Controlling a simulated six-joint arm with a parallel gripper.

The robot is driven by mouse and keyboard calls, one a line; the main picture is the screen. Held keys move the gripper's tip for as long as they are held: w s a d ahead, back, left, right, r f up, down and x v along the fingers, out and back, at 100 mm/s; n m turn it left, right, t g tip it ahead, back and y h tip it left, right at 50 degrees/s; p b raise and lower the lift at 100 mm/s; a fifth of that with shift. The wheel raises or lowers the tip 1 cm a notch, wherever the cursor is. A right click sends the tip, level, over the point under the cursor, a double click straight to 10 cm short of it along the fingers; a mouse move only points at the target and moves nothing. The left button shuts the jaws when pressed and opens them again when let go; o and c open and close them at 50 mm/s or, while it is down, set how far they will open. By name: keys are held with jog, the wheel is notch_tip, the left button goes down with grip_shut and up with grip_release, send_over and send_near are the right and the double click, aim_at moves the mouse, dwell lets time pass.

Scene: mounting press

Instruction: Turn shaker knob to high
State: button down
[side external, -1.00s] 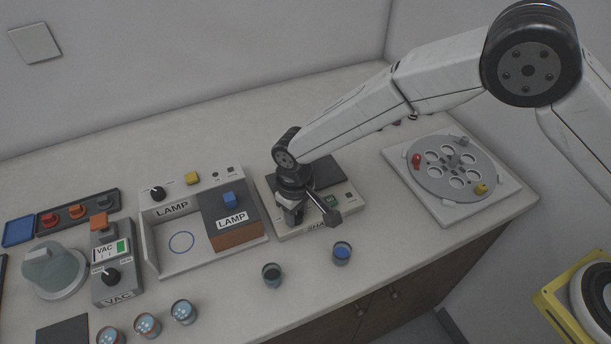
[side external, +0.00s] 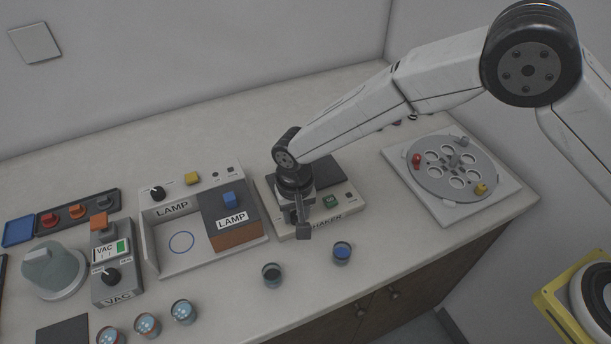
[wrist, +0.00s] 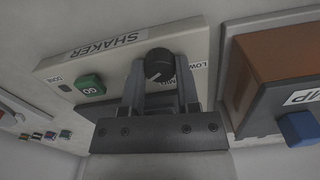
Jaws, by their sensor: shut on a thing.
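The shaker (side external: 346,206) is a light box with a dark top plate, a green button (side external: 330,201) and a SHAKER label on its front. Its black knob (wrist: 159,64) shows in the wrist view between my fingertips, with a pale pointer line. My gripper (wrist: 160,75) is shut on the knob, pointing down at the shaker's front left. In the side view my gripper (side external: 299,218) hides the knob.
The lamp box (side external: 160,258) stands close to the left of the shaker, with a blue button (side external: 229,198). Two small cups, one dark (side external: 272,275) and one blue (side external: 342,253), stand in front. A round carousel (side external: 440,185) is at the right.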

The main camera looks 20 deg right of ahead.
aim_at(296, 214)
jog(key=shift+c, duration=1.7)
grip_release()
jog(key=shift+r, duration=3.95)
jog(key=d+r, duration=0.3)
jog(key=d, duration=0.8)
jog(key=s+d+r+t, duration=0.1)
jog(key=s+d, duration=0.6)
jog(key=d, duration=0.3)
jog(key=s+d+r+n+t, duration=0.1)
jog(key=s+d, duration=0.6)
jog(key=d, duration=0.3)
jog(key=shift+n+t, duration=0.3)
